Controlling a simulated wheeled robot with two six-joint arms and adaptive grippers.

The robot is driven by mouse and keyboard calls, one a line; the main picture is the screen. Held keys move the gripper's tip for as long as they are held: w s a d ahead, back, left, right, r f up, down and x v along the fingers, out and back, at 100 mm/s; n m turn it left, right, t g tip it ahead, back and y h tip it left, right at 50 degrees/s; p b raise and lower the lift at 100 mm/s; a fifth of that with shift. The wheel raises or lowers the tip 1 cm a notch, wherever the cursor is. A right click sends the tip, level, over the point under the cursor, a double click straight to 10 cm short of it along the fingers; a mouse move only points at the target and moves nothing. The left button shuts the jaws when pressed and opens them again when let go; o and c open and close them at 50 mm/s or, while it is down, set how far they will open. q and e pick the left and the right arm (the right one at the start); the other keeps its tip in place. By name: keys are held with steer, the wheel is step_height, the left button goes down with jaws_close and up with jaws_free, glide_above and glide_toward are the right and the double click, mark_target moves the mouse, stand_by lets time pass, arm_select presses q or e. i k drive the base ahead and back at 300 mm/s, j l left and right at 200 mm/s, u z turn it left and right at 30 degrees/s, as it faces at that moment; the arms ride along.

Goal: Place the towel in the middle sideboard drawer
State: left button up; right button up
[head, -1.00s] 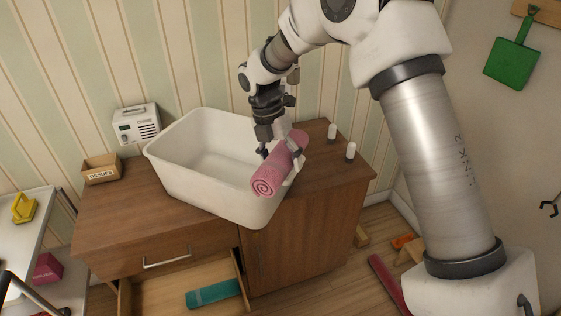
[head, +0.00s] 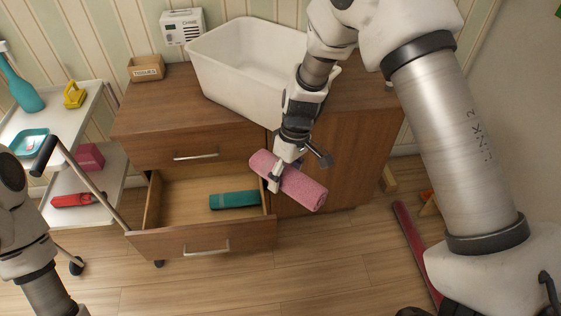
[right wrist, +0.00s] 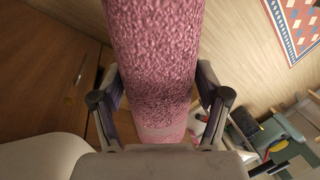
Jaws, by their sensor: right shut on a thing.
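The towel (head: 304,188) is a pink roll, held tilted in front of the sideboard, at the right edge of the open drawer. My right gripper (head: 284,172) is shut on it. In the right wrist view the towel (right wrist: 152,60) lies between the two fingers (right wrist: 160,104). The sideboard (head: 150,105) is brown wood. Its open drawer (head: 180,196) sits below a shut top drawer (head: 175,148) and holds a teal item (head: 234,200); whether another drawer lies below is hidden. Part of my left arm shows at lower left, its gripper out of view.
A white trolley (head: 75,125) with small items stands at left. A red bar (head: 415,250) lies on the floor at right. The drawer's left part is bare.

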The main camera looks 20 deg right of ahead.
mark_target(185, 212)
steer(key=i+u, duration=0.1)
steer(key=u, duration=0.35)
steer(key=l+u, duration=0.15)
steer(key=u, duration=0.3)
steer(key=i+l+u, duration=0.1)
steer(key=u, duration=0.3)
steer(key=l+u, duration=0.15)
steer(key=u, duration=0.3)
steer(key=i+l, duration=0.1)
steer(key=l, duration=0.55)
steer(key=i+l, duration=0.15)
steer(key=l, duration=0.15)
